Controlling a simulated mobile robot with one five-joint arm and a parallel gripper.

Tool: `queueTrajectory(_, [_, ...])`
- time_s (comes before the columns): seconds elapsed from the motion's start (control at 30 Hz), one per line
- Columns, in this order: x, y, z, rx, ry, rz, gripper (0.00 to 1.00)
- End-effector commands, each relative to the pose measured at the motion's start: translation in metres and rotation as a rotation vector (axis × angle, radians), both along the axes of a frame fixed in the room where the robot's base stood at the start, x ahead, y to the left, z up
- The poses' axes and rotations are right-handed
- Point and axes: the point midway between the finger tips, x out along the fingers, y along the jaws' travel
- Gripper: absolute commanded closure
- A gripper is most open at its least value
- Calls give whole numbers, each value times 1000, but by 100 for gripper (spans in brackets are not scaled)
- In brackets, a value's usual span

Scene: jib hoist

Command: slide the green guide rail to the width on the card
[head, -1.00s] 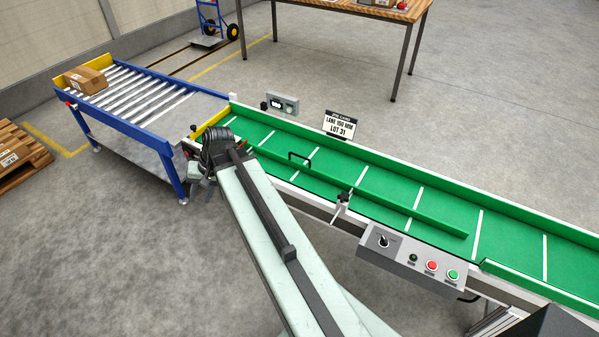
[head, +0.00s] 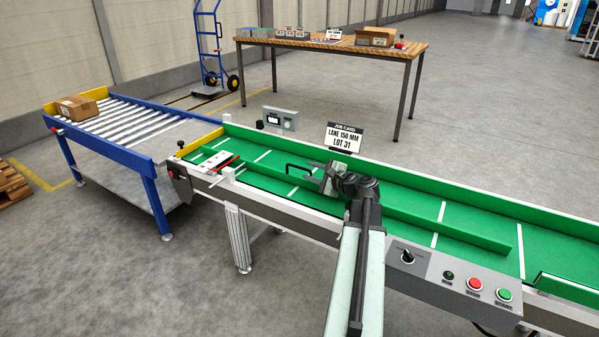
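The green guide rail (head: 440,226) runs lengthwise along the green belt. A black loop handle (head: 298,170) stands on it. The card (head: 344,138) behind the far belt edge reads "LANE 150 MM, LOT 31". My gripper (head: 326,178) is over the belt, just right of the handle, pointing left towards it. A small gap seems to show between them. Its fingers are small and angled, so I cannot tell whether they are open. My wrist and arm hide part of the rail.
A grey display box (head: 280,118) stands behind the belt; its digits are unreadable. A control panel (head: 450,280) with a black switch and buttons is on the near side. A roller table (head: 140,122) carrying a cardboard box (head: 76,108) adjoins at left. A wooden table (head: 330,45) stands behind.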

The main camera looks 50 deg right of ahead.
Motion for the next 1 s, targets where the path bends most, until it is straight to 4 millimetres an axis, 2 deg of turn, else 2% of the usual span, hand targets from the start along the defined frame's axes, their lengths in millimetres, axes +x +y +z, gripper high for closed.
queueTrajectory(0.3, [56,-5,-14,-1,1,4,68])
queueTrajectory(0.4, [68,-5,-16,-2,2,5,68])
queueTrajectory(0.67, [71,-5,-16,-2,3,4,68])
queueTrajectory(0.77, [71,-4,-16,-2,3,4,96])
queueTrajectory(0.8, [71,-4,-16,-2,2,5,100])
queueTrajectory(1.0, [71,-4,-16,-2,2,5,100])
